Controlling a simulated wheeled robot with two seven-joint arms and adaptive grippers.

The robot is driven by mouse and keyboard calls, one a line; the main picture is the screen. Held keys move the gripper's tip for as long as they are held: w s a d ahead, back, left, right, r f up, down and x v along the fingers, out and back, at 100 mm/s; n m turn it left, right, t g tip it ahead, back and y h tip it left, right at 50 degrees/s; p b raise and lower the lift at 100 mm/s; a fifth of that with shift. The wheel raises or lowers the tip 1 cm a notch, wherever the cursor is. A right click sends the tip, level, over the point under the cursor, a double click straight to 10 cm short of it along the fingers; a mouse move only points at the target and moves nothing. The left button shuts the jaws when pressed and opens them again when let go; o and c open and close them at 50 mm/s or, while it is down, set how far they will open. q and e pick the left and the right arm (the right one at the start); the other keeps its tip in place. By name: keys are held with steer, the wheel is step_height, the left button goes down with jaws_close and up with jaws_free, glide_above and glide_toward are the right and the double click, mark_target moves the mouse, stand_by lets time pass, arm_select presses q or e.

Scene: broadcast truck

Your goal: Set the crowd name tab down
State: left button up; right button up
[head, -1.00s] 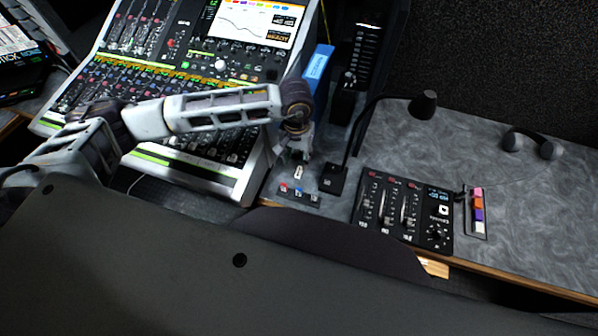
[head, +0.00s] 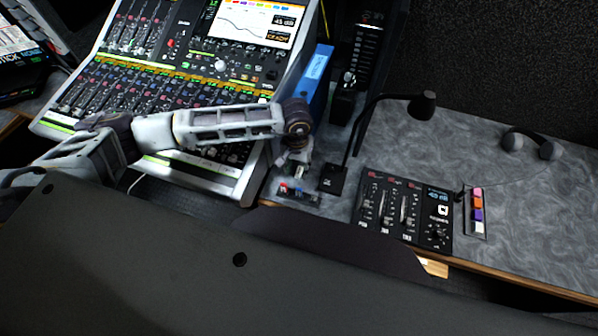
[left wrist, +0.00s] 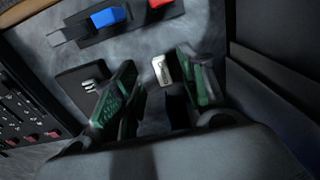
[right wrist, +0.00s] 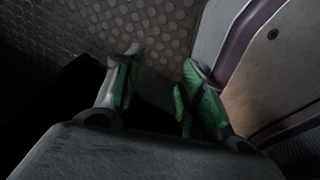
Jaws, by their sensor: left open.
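A small white tab (left wrist: 162,70), likely the crowd name tab, shows in the left wrist view; its lettering is too blurred to read. It lies between the fingertips of my left gripper (left wrist: 157,62), nearer the right finger, and seems to be on or just above the grey desk. The left gripper is open, with a gap on the left side of the tab. In the head view the left gripper (head: 295,172) reaches down close to the desk and largely hides the tab. My right gripper (right wrist: 158,75) is open and empty above a studded floor.
A dark strip with red (head: 284,187) and blue (head: 298,190) blocks lies just in front of the left gripper. The gooseneck lamp's black base (head: 332,180) stands close on the right. The mixing console (head: 190,85) is on the left, a small fader panel (head: 405,210) further right.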

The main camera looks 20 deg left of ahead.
mark_target(298, 176)
arm_select(q)
step_height(298, 176, down, 3)
steer(key=shift+s, duration=0.1)
steer(key=shift+f, duration=0.6)
steer(key=c, duration=0.9)
jaws_close()
steer(key=shift+r, duration=0.9)
step_height(298, 176, up, 8)
arm_select(e)
steer(key=shift+s+d, duration=0.75)
steer(key=shift+d, duration=0.05)
